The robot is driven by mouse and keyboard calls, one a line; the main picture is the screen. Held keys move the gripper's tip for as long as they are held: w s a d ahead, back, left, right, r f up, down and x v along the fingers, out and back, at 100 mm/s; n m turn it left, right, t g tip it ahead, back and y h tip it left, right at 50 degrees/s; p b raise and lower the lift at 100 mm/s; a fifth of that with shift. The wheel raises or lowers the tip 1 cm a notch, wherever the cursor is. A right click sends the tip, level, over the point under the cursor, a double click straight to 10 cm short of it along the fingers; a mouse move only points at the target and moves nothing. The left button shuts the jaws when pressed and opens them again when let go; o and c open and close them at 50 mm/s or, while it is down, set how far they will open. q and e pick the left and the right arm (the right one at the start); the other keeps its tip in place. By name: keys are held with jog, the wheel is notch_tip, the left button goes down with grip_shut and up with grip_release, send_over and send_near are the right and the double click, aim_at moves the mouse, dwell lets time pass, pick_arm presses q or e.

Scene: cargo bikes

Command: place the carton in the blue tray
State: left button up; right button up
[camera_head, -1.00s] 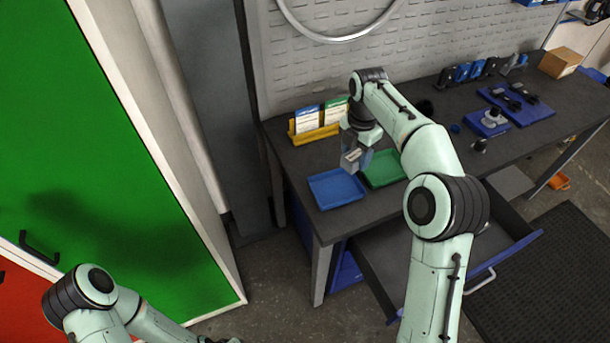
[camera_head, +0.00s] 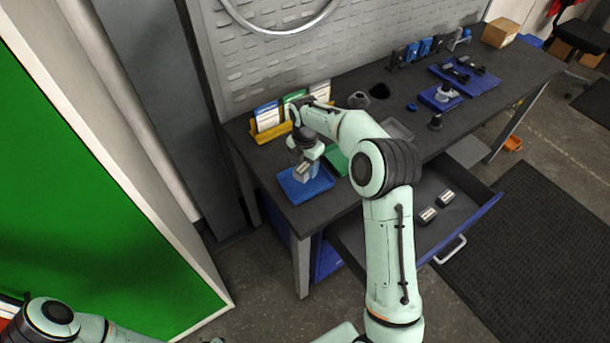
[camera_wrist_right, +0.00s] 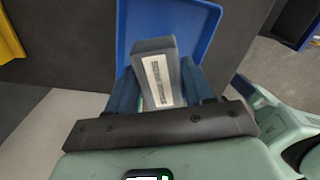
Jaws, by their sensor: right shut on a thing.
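The blue tray (camera_head: 292,191) lies at the near left corner of the workbench. My right gripper (camera_head: 306,170) is over it, shut on a small grey carton (camera_head: 303,172) with a pale label. In the right wrist view the carton (camera_wrist_right: 157,78) stands between the two blue fingers (camera_wrist_right: 157,95), with the blue tray (camera_wrist_right: 205,35) behind it. I cannot tell whether the carton touches the tray floor. My left arm shows at the lower left, but its gripper is out of view.
A green tray (camera_head: 336,160) sits right of the blue one, partly behind my arm. A yellow holder with cards (camera_head: 268,133) stands behind. An open drawer (camera_head: 465,215) below holds two similar cartons (camera_head: 427,215). A green cabinet (camera_head: 90,210) stands at left.

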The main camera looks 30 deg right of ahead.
aim_at(305, 165)
jog(key=shift+s+f, duration=0.1)
jog(key=shift+f, duration=0.45)
pick_arm(q)
jog(key=shift+s+f, duration=0.2)
jog(key=shift+s, duration=0.1)
pick_arm(e)
jog(key=shift+f, duration=1.75)
jog(key=shift+f, duration=0.1)
jog(key=o, duration=1)
jog(key=shift+f, duration=0.1)
jog(key=shift+o, duration=0.2)
jog(key=r, duration=1.1)
jog(key=shift+w+p, duration=0.2)
jog(key=shift+p, duration=0.1)
jog(key=shift+s+r, duration=0.15)
jog(key=shift+r, duration=0.6)
pick_arm(q)
jog(key=shift+w+r, duration=0.5)
jog(key=shift+w, duration=0.15)
